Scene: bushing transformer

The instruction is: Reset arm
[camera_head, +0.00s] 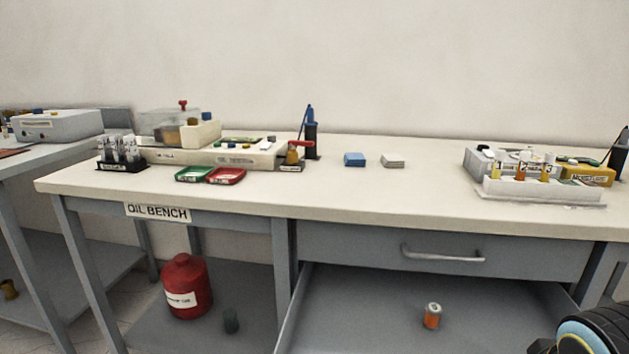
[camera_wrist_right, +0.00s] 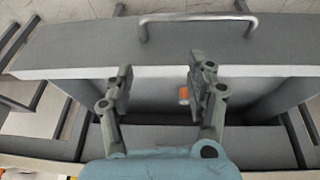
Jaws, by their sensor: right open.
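My right gripper (camera_wrist_right: 159,75) is open in the right wrist view, with its two fingers spread over an open drawer (camera_wrist_right: 140,95). A small orange thing (camera_wrist_right: 184,95) shows between the fingers, close to the right-hand one; the gap in depth is hard to tell. In the head view a small orange can with a pale top (camera_head: 432,316) stands in the open lower drawer (camera_head: 370,300) of the bench. Part of my right arm (camera_head: 600,335) shows at the bottom right corner, with its gripper out of frame there. My left gripper is in neither view.
The bench top (camera_head: 330,190) holds a vial rack (camera_head: 122,160), green tray (camera_head: 194,174), red tray (camera_head: 227,176), blue block (camera_head: 355,159) and a rack of numbered vials (camera_head: 520,185). A closed drawer has a handle (camera_head: 442,255). A red can (camera_head: 186,288) stands on the lower shelf.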

